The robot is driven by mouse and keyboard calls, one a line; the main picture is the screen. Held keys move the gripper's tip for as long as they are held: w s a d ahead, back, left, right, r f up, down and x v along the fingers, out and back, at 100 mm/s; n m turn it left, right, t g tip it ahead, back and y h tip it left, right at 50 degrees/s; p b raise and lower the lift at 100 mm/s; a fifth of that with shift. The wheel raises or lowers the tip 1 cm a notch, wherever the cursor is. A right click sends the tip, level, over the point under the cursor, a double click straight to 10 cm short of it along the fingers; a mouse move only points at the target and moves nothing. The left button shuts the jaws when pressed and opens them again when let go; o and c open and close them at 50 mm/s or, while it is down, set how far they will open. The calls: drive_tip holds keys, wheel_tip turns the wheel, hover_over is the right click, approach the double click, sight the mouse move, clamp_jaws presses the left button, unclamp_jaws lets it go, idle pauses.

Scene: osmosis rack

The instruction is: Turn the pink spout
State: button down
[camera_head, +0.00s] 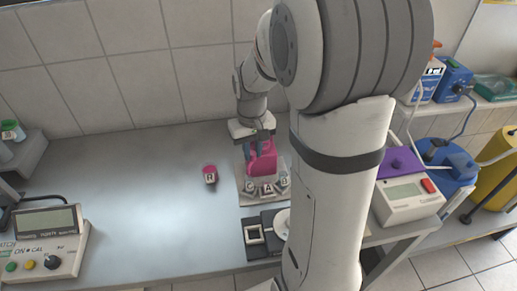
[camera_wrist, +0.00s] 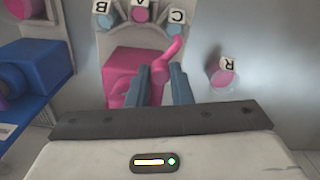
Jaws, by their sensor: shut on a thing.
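The pink spout (camera_wrist: 160,72) stands on a pink block-shaped unit (camera_wrist: 122,72), with its curved tip pointing toward the cup marked C in the wrist view. My gripper (camera_wrist: 162,88) has its two blue-grey fingers on either side of the spout's base and is shut on it. In the head view, my gripper (camera_head: 258,138) reaches down onto the pink unit (camera_head: 262,160) from behind. Cups marked B (camera_wrist: 104,18), A (camera_wrist: 140,12) and C (camera_wrist: 174,24) stand in an arc before the unit. My arm partly hides this area in the head view.
A pink cup marked R (camera_head: 210,174) stands apart to the left on the bench. A control box with a display (camera_head: 45,240) is at the front left. A white device with a purple top (camera_head: 408,190) stands at the right. The bench between is clear.

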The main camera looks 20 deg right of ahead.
idle(0.3)
drive_tip(key=c, duration=1.3)
unclamp_jaws()
drive_tip(key=shift+s, duration=0.1)
wheel_tip(320, 180, up, 8)
drive_tip(key=shift+f, duration=0.1)
drive_tip(key=shift+s, duration=0.1)
